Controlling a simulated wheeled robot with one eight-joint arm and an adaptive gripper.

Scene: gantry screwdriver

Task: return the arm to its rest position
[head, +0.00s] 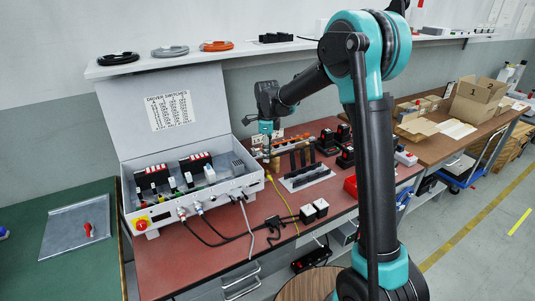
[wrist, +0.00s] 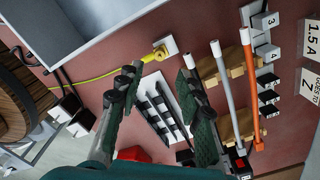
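My arm (head: 372,150) stands at the right of the head view. It is raised and bent, with its forearm reaching left over the red-brown workbench (head: 165,268). My gripper (head: 266,140) hangs pointing down beside the right side of the grey switch box, above the bench. In the wrist view its two dark green fingers (wrist: 160,75) are spread apart, with nothing seen between them but the bench and part of a white rack below. The fingertips look clear of the things below, but the exact height cannot be told.
The open switch box (head: 195,200) is left of my gripper. A white rack with black slots (head: 305,178) and black chargers (head: 345,155) lie to the right. A yellow cable (wrist: 95,77) runs across the bench. A shelf (head: 225,57) crosses the wall behind.

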